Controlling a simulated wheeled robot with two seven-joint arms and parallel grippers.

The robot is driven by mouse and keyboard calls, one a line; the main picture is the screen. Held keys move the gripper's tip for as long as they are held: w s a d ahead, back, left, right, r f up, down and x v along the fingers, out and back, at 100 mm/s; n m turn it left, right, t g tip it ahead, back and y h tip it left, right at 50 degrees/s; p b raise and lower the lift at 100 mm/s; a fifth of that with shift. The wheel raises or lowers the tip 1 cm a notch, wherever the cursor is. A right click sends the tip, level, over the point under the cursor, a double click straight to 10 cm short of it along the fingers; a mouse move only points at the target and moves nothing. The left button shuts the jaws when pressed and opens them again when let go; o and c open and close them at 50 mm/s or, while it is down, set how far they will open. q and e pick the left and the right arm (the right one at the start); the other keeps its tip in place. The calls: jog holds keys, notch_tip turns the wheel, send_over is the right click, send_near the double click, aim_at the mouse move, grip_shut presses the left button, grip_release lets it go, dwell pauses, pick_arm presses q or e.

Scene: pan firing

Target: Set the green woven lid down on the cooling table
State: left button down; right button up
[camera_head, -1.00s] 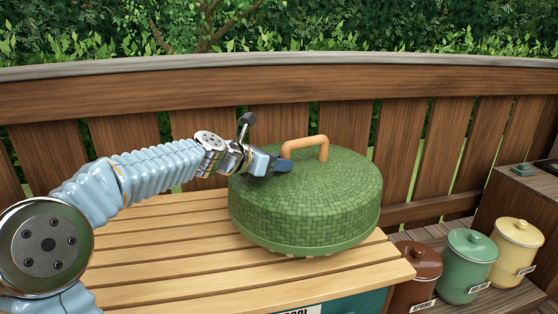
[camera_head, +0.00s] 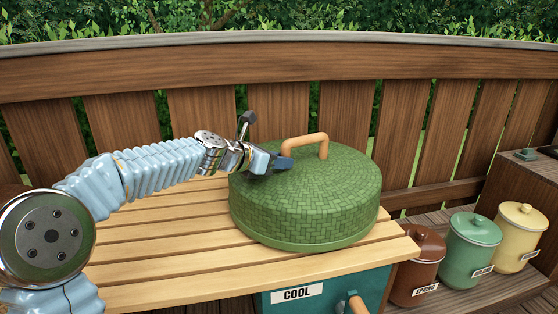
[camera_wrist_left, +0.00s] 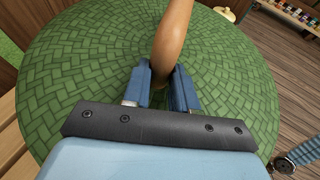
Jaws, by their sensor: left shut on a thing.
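The green woven lid (camera_head: 310,205) is a wide round cover with a tan loop handle (camera_head: 318,140) on top. It sits level at the slatted wooden cooling table (camera_head: 150,250), over its right part; its lower rim appears to be at the slats, though exact contact is hard to tell. My left gripper (camera_head: 284,163) reaches in from the left and is shut on the handle. The left wrist view shows the blue fingers (camera_wrist_left: 160,88) on either side of the tan handle (camera_wrist_left: 172,45), above the woven top (camera_wrist_left: 85,75). My right gripper is not in view.
A teal front with a "COOL" label (camera_head: 297,293) lies below the tabletop. Brown (camera_head: 418,265), green (camera_head: 470,245) and yellow (camera_head: 518,238) lidded canisters stand at the right. A wooden fence (camera_head: 200,80) runs behind. The table's left slats are bare.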

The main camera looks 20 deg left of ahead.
pick_arm(q)
jog(key=shift+f+b, duration=0.45)
jog(key=shift+f, duration=0.15)
dwell(0.3)
jog(key=c, duration=0.8)
grip_release()
jog(key=v, duration=1.3)
jog(key=shift+s+a+r, duration=0.1)
jog(key=shift+s+a, duration=0.05)
jog(key=shift+s, duration=0.2)
